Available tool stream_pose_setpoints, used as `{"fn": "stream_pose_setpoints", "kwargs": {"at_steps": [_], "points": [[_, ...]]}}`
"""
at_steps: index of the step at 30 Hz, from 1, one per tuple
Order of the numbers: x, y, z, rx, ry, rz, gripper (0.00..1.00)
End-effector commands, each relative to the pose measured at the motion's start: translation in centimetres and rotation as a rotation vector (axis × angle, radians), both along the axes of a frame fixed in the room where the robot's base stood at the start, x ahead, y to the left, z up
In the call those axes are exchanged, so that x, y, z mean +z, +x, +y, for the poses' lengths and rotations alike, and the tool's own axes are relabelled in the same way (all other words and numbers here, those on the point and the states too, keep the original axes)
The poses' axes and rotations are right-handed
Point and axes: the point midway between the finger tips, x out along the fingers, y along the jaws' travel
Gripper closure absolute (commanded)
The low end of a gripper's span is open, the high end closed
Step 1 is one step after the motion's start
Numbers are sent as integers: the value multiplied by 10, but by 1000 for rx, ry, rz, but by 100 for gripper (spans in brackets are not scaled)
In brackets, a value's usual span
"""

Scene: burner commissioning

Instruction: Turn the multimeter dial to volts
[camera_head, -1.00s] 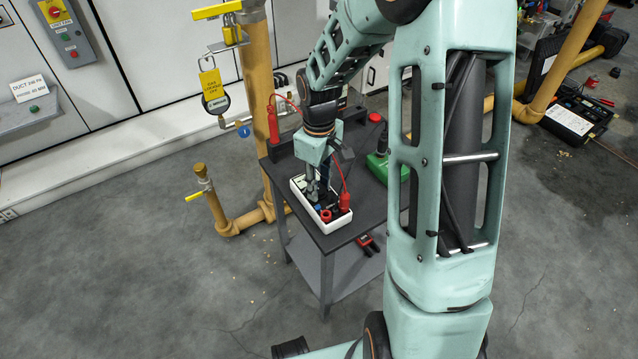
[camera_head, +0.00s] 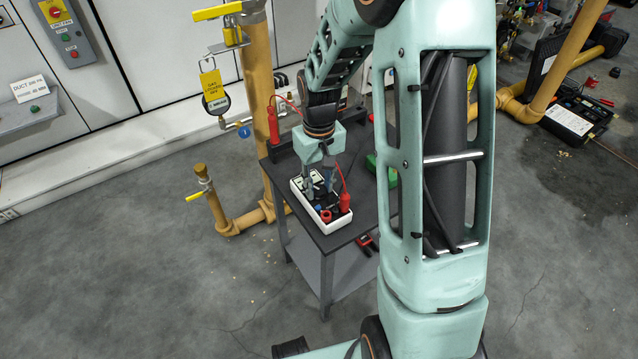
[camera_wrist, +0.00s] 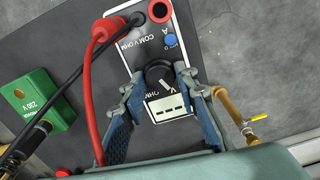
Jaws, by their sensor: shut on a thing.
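The multimeter lies face up on the small grey table, its white case (camera_head: 337,226) showing in the head view and its dark face (camera_wrist: 130,58) in the wrist view. The round black dial (camera_wrist: 157,72) sits above the meter's white display (camera_wrist: 168,107). The lettering V and OHM shows near the dial, but I cannot tell surely where it points. My gripper (camera_wrist: 158,77) is shut on the dial, one finger on each side. It also shows from above in the head view (camera_head: 319,190). The fingers partly cover the face.
A red plug (camera_wrist: 102,28) and lead and a black lead (camera_wrist: 72,76) run from the meter's sockets. A green 230 V box (camera_wrist: 39,101) stands to its left in the wrist view. A yellow pipe (camera_head: 262,90) rises behind the table (camera_head: 345,240). Open floor lies left of the table.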

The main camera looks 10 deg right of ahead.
Motion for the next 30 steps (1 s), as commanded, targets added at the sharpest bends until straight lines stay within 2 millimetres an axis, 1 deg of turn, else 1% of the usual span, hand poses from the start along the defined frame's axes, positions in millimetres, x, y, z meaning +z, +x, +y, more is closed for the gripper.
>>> {"fn": "stream_pose_setpoints", "kwargs": {"at_steps": [6, 12, 29, 30], "points": [[0, 0, 0, -129, 0, 1, 96], [0, 0, 0, -202, 0, 1, 96], [0, 0, 0, -231, 0, 1, 96], [0, 0, 0, -231, 0, 1, 68]]}}
